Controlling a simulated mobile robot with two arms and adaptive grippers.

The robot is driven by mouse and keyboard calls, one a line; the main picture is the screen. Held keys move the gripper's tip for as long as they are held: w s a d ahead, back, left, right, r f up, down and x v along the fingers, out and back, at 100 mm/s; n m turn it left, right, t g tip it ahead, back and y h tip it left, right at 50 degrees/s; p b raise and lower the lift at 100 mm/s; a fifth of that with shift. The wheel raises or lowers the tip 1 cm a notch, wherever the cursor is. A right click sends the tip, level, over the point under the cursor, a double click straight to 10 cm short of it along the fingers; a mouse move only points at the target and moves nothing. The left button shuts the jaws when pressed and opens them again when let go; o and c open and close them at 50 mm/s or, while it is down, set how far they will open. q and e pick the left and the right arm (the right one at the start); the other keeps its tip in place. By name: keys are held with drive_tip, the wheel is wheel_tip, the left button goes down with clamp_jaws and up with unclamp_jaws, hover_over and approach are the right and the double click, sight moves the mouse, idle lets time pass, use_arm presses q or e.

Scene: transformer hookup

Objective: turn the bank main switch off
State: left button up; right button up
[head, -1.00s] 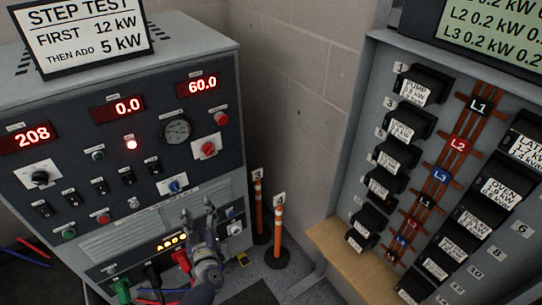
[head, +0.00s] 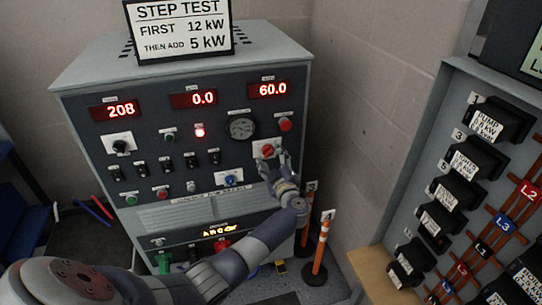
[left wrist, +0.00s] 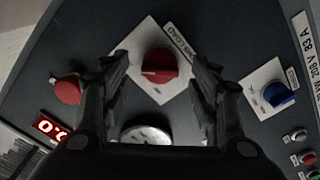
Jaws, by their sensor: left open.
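A red rotary switch (head: 267,150) sits on a white square plate on the right of the grey control cabinet's front. It also shows in the left wrist view (left wrist: 160,62), with a white mark on the left of its knob; its label is only partly readable. My left gripper (head: 274,167) is open in front of this switch. In the left wrist view its two fingers stand on either side of the red knob, with gaps showing, so I see no grip on it. My right gripper is not in view.
A red button (head: 285,124) and a round gauge (head: 242,128) sit near the switch. A blue rotary switch (head: 230,180) is below left. Orange-and-white posts (head: 321,245) stand beside the cabinet. A breaker panel (head: 400,190) is at the right.

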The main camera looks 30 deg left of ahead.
use_arm(q)
drive_tip(key=shift+w+a, duration=0.5)
drive_tip(key=shift+a, duration=0.05)
drive_tip(key=shift+w+a, duration=0.1)
drive_tip(key=shift+a, duration=0.05)
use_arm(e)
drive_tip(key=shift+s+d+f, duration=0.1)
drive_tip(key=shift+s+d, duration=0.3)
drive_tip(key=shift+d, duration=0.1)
use_arm(q)
drive_tip(key=c, duration=1.1)
